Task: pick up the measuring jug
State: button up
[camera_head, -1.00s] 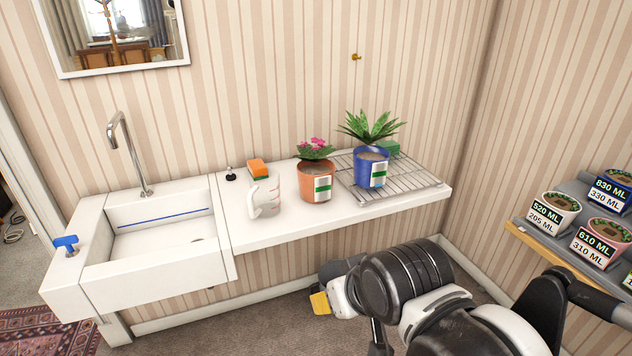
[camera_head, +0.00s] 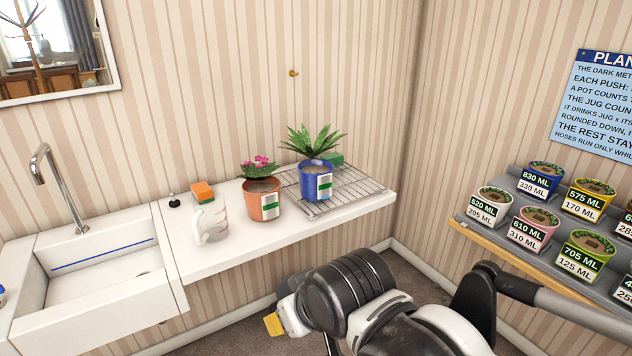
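The measuring jug (camera_head: 212,221) is a whitish, see-through jug with reddish marks and a handle on its left side. It stands upright on the white counter, left of the orange pot. My arm reaches in from the lower right, below and in front of the counter. The end of my arm, with a yellow part, is apart from the jug, lower and to its right. My gripper's fingers cannot be made out clearly, so whether it is open or shut is hidden.
An orange pot with pink flowers (camera_head: 263,205) and a blue pot (camera_head: 315,183) on a wire rack (camera_head: 350,189) stand right of the jug. A sink (camera_head: 90,275) is left. A grey shelf (camera_head: 478,226) holds several labelled pots.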

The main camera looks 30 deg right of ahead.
aim_at(211, 217)
jog(key=i+j, duration=0.1)
jog(key=i, duration=0.45)
jog(key=i+j, duration=0.1)
jog(key=i, duration=0.5)
